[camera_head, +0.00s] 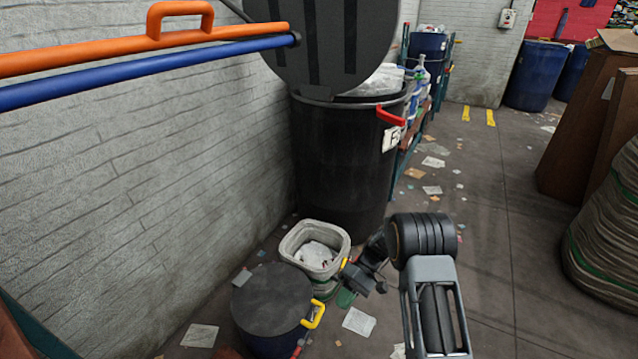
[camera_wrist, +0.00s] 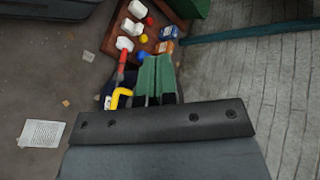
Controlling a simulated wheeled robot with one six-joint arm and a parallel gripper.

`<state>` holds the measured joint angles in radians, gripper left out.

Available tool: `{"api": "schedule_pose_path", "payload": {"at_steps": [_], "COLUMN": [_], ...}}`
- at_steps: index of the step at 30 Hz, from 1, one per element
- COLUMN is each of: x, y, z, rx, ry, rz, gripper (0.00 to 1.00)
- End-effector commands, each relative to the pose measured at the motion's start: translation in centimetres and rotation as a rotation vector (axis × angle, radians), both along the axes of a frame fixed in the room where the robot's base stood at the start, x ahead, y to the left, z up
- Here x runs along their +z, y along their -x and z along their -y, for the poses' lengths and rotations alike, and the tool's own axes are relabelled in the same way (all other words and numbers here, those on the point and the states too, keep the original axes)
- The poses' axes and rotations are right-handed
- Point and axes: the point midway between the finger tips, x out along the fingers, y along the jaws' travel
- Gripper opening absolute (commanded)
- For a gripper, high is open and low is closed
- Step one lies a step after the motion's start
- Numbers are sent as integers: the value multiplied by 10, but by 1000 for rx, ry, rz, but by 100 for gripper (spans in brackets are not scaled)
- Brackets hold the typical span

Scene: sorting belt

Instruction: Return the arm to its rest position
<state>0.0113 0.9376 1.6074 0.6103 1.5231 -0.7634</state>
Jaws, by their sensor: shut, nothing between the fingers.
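My gripper (camera_wrist: 156,64) shows in the wrist view as two green fingers pressed side by side, shut and empty. In the head view my arm comes in at the lower right and bends left, and its dark wrist end hangs low beside a pale open bin (camera_head: 341,262). The fingertips are hard to make out there. A small dark drum (camera_head: 270,300) with a flat lid and a yellow handle stands left of the wrist end.
A tall black bin (camera_head: 340,165) with a raised lid stands behind. A white brick wall (camera_head: 130,160) runs along the left. Litter lies on the floor. A brown tray (camera_wrist: 112,40) with small bottles shows in the wrist view.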

Motion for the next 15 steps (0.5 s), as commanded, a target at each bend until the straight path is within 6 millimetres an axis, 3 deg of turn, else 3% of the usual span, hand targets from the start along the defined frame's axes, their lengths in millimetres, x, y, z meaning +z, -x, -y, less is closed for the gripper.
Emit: {"api": "schedule_pose_path", "payload": {"at_steps": [1, 3, 9, 15], "x": [56, 104, 232, 342], "y": [1, 5, 30, 67], "z": [4, 12, 35, 58], "rx": [-4, -17, -92, -212], "ry": [60, 149, 385, 578], "rz": [50, 110, 301, 516], "gripper": [0, 0, 0, 0]}}
